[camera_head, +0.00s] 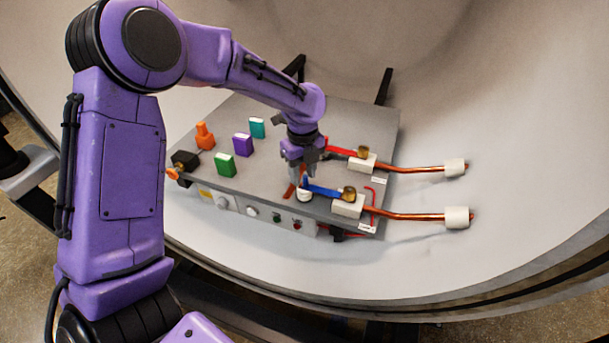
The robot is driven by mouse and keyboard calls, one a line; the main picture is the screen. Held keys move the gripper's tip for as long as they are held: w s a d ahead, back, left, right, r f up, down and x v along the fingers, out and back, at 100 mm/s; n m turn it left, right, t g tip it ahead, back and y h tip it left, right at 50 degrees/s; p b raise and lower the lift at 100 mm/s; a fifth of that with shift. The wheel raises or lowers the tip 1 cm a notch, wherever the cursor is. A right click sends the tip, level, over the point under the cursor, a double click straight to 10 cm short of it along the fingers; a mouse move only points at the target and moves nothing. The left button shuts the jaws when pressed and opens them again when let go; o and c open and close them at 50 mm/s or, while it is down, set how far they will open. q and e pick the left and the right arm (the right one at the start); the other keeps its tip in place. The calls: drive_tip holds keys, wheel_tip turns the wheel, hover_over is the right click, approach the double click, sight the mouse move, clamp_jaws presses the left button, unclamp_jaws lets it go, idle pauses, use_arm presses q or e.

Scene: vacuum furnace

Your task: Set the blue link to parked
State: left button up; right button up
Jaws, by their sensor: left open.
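The blue link (324,191) is a flat bar on the grey panel (262,185). Its right end meets a brass knob (349,193) on a white block (347,207). Its left end lies by a white round post (305,195). My left gripper (297,178) points down and is open, right beside the left end of the blue link. I cannot tell whether it touches the link. A parked mark is not readable. My right gripper is not in view.
A red link (342,150) with its own brass knob (363,153) lies behind. Green (225,165), purple (243,145), teal (257,128) and orange (205,136) pieces stand left on the panel. Copper rods (408,216) stick out right. The curved chamber wall (500,120) surrounds the panel.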

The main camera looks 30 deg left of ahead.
sight(307, 177)
use_arm(q)
drive_tip(key=f, duration=0.1)
drive_tip(key=w+f, duration=0.1)
drive_tip(key=f, duration=0.1)
drive_tip(key=shift+w+d, duration=0.1)
drive_tip(key=shift+w, duration=0.15)
drive_tip(key=shift+s+r, duration=0.2)
drive_tip(key=shift+s, duration=0.15)
drive_tip(key=c, duration=0.4)
drive_tip(key=shift+w+f, duration=0.1)
clamp_jaws()
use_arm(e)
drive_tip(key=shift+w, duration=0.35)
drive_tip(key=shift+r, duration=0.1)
